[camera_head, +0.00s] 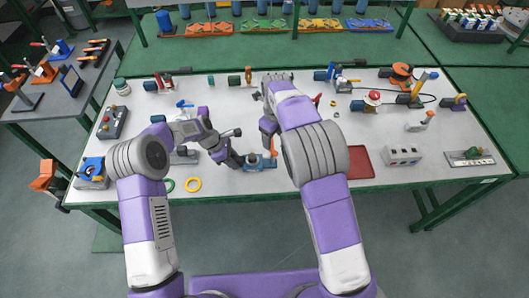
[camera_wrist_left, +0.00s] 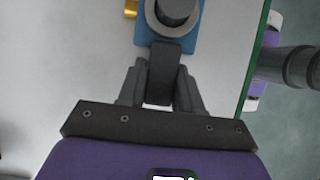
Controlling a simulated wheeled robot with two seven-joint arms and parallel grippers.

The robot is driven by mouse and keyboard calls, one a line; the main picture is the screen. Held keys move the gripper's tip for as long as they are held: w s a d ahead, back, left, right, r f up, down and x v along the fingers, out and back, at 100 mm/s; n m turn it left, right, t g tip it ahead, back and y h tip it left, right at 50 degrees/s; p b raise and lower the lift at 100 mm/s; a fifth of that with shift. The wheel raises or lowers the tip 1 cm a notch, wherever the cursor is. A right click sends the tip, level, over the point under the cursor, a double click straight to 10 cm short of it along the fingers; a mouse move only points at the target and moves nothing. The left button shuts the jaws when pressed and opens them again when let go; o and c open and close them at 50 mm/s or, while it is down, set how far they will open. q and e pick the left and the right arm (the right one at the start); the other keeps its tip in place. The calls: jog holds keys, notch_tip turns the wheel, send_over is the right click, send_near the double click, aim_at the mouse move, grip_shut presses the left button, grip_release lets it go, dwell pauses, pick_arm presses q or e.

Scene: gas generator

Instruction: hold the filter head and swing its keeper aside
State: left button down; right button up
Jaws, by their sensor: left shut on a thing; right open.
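The filter head sits on a blue base (camera_head: 263,164) near the table's front edge. In the left wrist view it shows as a grey round cap (camera_wrist_left: 174,10) on the blue base (camera_wrist_left: 143,35), with a dark block (camera_wrist_left: 164,70) toward me. My left gripper (camera_head: 242,160) is shut on that block, one finger on each side. An orange lever (camera_head: 274,147), apparently the keeper, stands behind the base; an orange-yellow piece (camera_wrist_left: 131,9) shows at the wrist view's top edge. My right gripper (camera_head: 268,134) is open, just above and behind the lever; its fingertips are partly hidden.
A green ring (camera_head: 169,185) and a yellow ring (camera_head: 193,184) lie left of the base. A red tray (camera_head: 359,162) and a grey socket box (camera_head: 403,155) are to the right. Several fittings line the back of the white table.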

pick_arm(q)
jog(key=c, duration=0.7)
grip_release()
jog(key=v, duration=1.2)
jog(key=shift+s, duration=0.1)
